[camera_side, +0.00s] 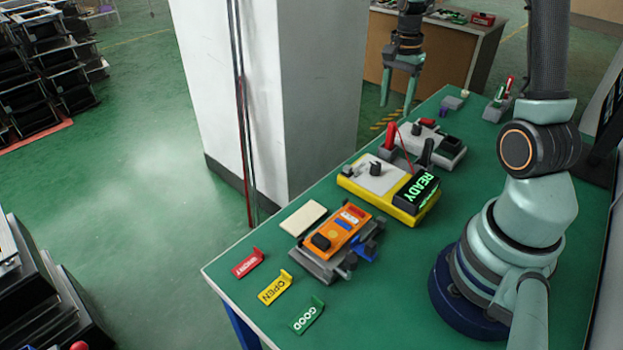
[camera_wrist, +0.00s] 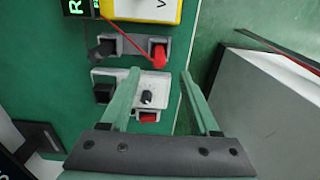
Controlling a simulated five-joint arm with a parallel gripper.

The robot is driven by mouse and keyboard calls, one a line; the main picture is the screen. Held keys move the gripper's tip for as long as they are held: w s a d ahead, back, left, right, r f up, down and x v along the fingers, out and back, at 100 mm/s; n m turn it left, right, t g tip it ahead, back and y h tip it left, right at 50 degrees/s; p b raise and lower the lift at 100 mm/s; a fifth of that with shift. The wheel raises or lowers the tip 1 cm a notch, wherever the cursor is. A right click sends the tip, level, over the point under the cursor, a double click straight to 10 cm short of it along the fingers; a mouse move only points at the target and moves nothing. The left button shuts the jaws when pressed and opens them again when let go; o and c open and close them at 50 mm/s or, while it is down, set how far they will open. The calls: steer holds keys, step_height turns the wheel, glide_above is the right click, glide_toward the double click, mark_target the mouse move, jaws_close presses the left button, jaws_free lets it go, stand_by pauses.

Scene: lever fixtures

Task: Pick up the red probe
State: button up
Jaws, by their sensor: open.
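The red probe (camera_side: 390,137) stands upright in a grey holder behind the yellow meter in the side view. In the wrist view its red top (camera_wrist: 159,57) shows at the right end of the holder (camera_wrist: 130,42), with a red lead running from it. My gripper (camera_side: 396,110) is open and empty, pointing down, and appears above and behind the probe in the side view. In the wrist view the probe lies just beyond the space between my fingertips (camera_wrist: 159,71). The gap in height between fingers and probe is unclear.
The black probe (camera_side: 427,153) stands in the same holder. The yellow meter (camera_side: 373,178) displays READY. A grey-white fixture (camera_wrist: 127,81) with a black knob lies under my fingers in the wrist view. An orange fixture (camera_side: 342,232) and tags stand nearer. A white pillar (camera_side: 305,90) rises beyond the table edge.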

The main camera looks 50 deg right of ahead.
mark_target(393, 123)
step_height(393, 123, down, 7)
steer(key=shift+s+a+f, duration=0.1)
steer(key=shift+s+f, duration=0.05)
steer(key=shift+f, duration=0.05)
stand_by(0.3)
jaws_close()
